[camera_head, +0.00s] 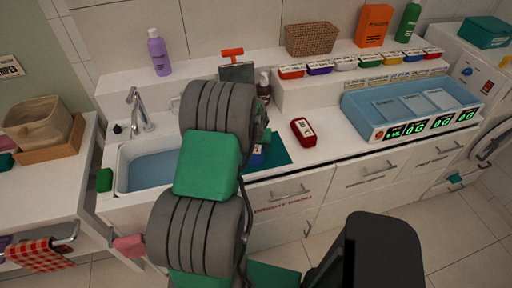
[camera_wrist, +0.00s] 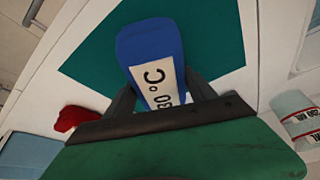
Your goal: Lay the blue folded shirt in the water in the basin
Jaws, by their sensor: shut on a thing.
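The blue folded shirt (camera_wrist: 150,45) has a white label reading "30 °C". In the wrist view my gripper (camera_wrist: 162,95) is shut on it, with one dark finger at each side. A teal mat (camera_wrist: 88,65) lies beneath the shirt; I cannot tell whether they touch. In the head view only a small blue part of the shirt (camera_head: 257,157) shows beside my arm, over the mat (camera_head: 278,152). My arm hides the gripper there. The basin (camera_head: 122,172), sunk in the counter at left, holds bluish water (camera_head: 160,172). My arm covers its right side.
A red labelled item (camera_head: 302,131) lies right of the mat. A blue tray (camera_head: 360,112) with displays stands further right. A tap (camera_head: 136,108) rises behind the basin. A purple bottle (camera_head: 158,53) and several small labelled boxes stand at the back.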

